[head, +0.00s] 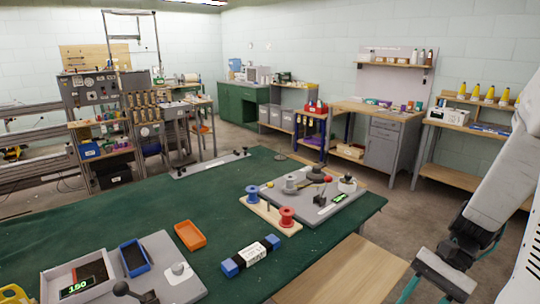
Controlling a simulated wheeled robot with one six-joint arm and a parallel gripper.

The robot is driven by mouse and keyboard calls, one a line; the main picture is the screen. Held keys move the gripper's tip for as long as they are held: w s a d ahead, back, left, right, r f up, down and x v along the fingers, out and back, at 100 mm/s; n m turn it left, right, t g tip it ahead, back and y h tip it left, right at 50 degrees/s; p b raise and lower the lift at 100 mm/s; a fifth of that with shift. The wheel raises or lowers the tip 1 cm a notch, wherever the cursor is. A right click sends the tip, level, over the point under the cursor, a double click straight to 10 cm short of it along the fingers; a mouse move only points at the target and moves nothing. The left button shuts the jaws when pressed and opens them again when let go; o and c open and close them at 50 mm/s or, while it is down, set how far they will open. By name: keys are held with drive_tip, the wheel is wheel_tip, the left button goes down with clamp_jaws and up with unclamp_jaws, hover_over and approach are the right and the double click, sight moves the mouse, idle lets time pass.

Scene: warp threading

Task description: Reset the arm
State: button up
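My arm comes in from the right edge of the head view as a thick light-grey link over the floor, right of the green-topped table (110,208). The dark wrist and teal-edged end that I take to be my gripper (440,274) hang low at the lower right, past the table's wooden front ledge. The end is partly cut off by the bottom of the picture. I cannot make out two separate fingertips or the gap between them, and I see nothing clearly held.
Benches line the back wall.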

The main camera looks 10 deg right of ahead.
drive_tip(key=s+a+r+n+t+h, duration=0.2)
drive_tip(key=a+r+n+h, duration=0.2)
drive_tip(key=r, duration=0.4)
drive_tip(key=s+a+r+n+t+h, duration=0.2)
drive_tip(key=a+r+n+h, duration=0.3)
drive_tip(key=a+r+n, duration=0.1)
wheel_tip(320, 180, up, 3)
drive_tip(key=shift+a+f+n+t, duration=0.15)
drive_tip(key=shift+a+n+t, duration=0.15)
drive_tip(key=shift+n, duration=0.4)
